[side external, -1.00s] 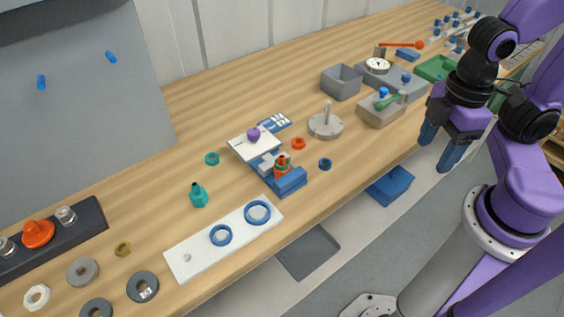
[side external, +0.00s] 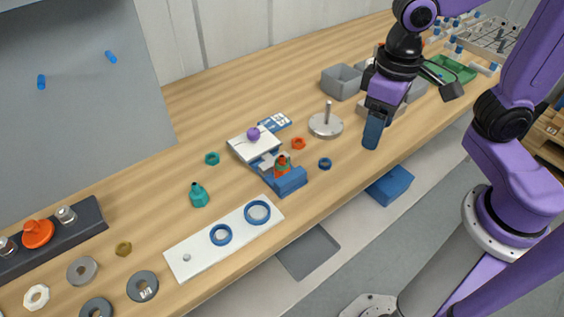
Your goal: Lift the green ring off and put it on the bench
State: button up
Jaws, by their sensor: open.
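A small green ring (side external: 282,168) shows around an orange vessel (side external: 283,158) held in a blue vise-like holder (side external: 291,183) at the middle of the bench (side external: 180,130). It is too small to tell how it sits. My gripper (side external: 373,132) is open and empty, with blue fingers pointing down, above the bench to the right of the holder and apart from it. One finger largely hides the other.
A teal ring (side external: 212,158), an orange ring (side external: 298,143) and a blue ring (side external: 325,163) lie around the holder. A disc with an upright post (side external: 326,124) stands behind. A white plate with blue rings (side external: 186,267) lies in front. Bare bench lies left of the teal bottle (side external: 198,196).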

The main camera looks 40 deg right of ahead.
jog(key=w+a+r+m, duration=0.1)
jog(key=w+a+m, duration=0.4)
jog(key=w+m, duration=0.3)
jog(key=m, duration=1.1)
send_over(282, 157)
jog(key=f, duration=1)
jog(key=shift+s, duration=0.35)
jog(key=shift+w+f, duration=0.25)
jog(key=shift+f, duration=1.25)
jog(key=shift+w+f, duration=0.2)
jog(key=shift+f, duration=1.3)
jog(key=c, duration=1.1)
